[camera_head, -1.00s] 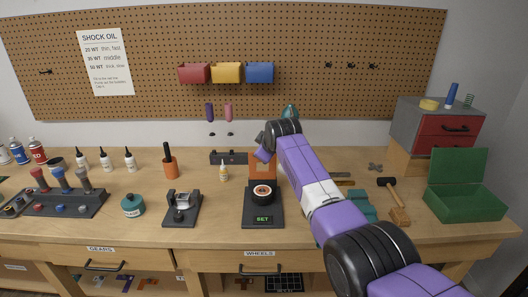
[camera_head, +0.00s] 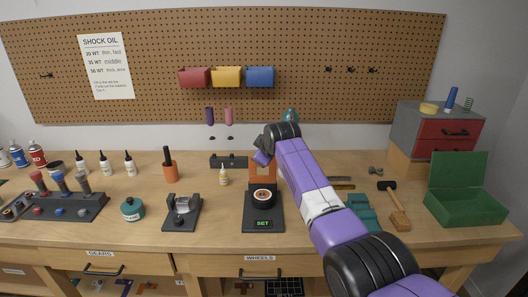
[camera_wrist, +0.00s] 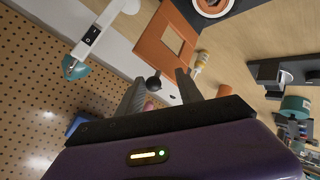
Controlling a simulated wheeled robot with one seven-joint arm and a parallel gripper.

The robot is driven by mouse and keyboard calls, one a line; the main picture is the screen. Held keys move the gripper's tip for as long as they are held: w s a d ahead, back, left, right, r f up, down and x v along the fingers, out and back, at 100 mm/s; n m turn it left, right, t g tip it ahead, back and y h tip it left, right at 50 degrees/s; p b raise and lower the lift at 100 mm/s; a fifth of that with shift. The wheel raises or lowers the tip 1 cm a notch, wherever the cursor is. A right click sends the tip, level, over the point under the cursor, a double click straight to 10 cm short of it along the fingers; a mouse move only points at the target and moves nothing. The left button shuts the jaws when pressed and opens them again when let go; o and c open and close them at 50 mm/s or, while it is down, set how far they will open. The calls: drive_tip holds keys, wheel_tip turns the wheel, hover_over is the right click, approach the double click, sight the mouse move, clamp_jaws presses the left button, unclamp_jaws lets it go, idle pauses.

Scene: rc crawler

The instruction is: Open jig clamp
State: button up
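The jig (camera_head: 250,217) stands on the bench with a lit green "SET" display and a dark wheel (camera_head: 263,195) with a pale ring on it. Its orange clamp plate (camera_head: 262,171) is raised upright at the back of the jig. In the wrist view, the orange plate (camera_wrist: 165,42) has a square window and a black ball knob (camera_wrist: 154,83) near its end. My gripper (camera_wrist: 161,88) is open, with one finger on each side of the knob; I cannot tell whether either touches it. In the head view, my gripper (camera_head: 264,148) is behind the plate's top, its fingers hidden.
Teal blocks (camera_head: 362,208), a mallet (camera_head: 396,205) and a green box (camera_head: 466,205) are to the right. The pegboard (camera_head: 300,60) rises behind the bench.

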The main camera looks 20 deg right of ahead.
drive_tip(key=v, duration=0.7)
drive_tip(key=shift+b, duration=0.35)
drive_tip(key=shift+a+r, duration=0.1)
drive_tip(key=shift+r, duration=0.05)
